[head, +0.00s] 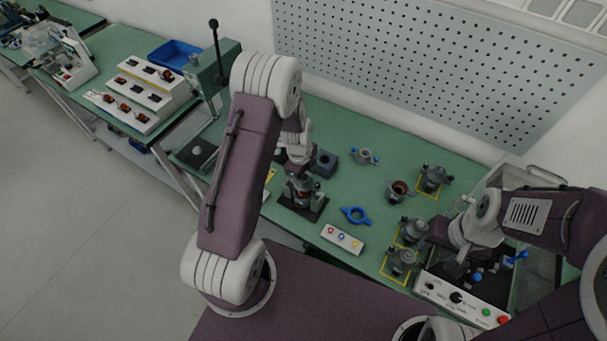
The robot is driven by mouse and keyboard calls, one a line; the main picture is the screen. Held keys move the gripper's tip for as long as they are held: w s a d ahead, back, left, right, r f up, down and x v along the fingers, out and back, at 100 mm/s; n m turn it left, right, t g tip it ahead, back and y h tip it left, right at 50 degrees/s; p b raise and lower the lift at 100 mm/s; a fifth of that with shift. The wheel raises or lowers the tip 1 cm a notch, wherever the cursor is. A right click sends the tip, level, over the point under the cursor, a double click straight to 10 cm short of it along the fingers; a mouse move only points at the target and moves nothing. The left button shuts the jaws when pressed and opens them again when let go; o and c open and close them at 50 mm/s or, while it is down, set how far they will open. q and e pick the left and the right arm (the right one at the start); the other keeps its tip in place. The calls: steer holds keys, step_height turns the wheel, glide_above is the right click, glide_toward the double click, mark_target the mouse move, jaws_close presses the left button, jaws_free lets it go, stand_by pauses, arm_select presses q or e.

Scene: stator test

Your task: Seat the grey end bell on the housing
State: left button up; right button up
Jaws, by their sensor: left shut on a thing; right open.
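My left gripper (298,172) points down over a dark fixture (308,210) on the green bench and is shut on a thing. That thing is mostly hidden by the gripper and wrist; I cannot tell whether it is the grey end bell. A grey housing (303,195) with a reddish spot stands upright in the fixture, directly below the gripper. Whether the held thing touches the housing is not clear. My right gripper (462,270) is open over the front of the tester box at the right, apart from the fixture.
An open housing with copper windings (398,191) and grey motors (435,178) stand further right. A lever press (211,72) stands left.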

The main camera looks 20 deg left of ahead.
arm_select(q)
steer(key=shift+a+f+b, duration=0.1)
steer(key=shift+f+b, duration=1.55)
steer(key=shift+b, duration=0.25)
steer(key=shift+f, duration=0.1)
steer(key=shift+f+b, duration=1.15)
steer(key=shift+b, duration=0.15)
steer(key=o, duration=1.3)
steer(key=r, duration=0.3)
steer(key=s+r, duration=0.1)
steer(key=r, duration=0.2)
steer(key=r+b, duration=0.1)
steer(key=r, duration=0.2)
steer(key=shift+s+a+r, duration=0.1)
steer(key=shift+s, duration=0.05)
